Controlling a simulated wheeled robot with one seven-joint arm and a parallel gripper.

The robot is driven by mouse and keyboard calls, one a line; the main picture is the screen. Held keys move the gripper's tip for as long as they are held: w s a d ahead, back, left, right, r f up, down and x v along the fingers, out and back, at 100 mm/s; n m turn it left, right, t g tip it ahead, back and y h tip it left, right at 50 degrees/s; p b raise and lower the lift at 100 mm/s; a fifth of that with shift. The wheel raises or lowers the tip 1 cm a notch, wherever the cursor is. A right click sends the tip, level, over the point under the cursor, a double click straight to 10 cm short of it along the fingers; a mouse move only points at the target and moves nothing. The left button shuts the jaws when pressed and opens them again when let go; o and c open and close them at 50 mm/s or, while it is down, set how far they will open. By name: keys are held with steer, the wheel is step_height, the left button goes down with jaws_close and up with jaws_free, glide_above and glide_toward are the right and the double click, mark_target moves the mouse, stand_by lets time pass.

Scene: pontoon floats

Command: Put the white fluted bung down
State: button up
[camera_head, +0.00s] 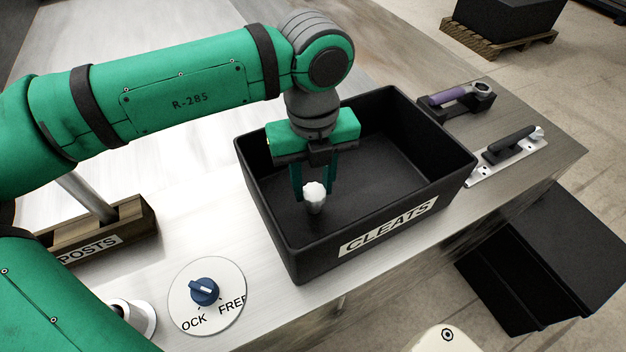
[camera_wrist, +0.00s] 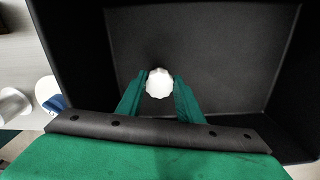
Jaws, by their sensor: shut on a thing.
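The white fluted bung (camera_head: 315,195) is between the fingers of my gripper (camera_head: 314,192), inside the black box labelled CLEATS (camera_head: 288,250). In the wrist view the bung (camera_wrist: 159,84) sits between the two green fingertips of my gripper (camera_wrist: 160,88), with the dark box floor (camera_wrist: 225,60) behind it. My gripper is shut on the bung and points down into the box. I cannot tell whether the bung touches the box floor. Apart from the bung, the visible part of the box looks empty.
A round LOCK/FREE plate with a blue knob (camera_head: 204,291) lies left of the box. A wooden POSTS block (camera_head: 110,240) stands at the left. A purple-handled wrench (camera_head: 455,95) and a black-handled tool (camera_head: 510,143) lie at the right, near the bench edge.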

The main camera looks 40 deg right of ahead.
mark_target(313, 188)
steer(key=o, duration=1.1)
steer(key=shift+c, duration=0.2)
steer(key=shift+r, duration=0.1)
step_height(313, 188, up, 8)
steer(key=shift+f, duration=0.15)
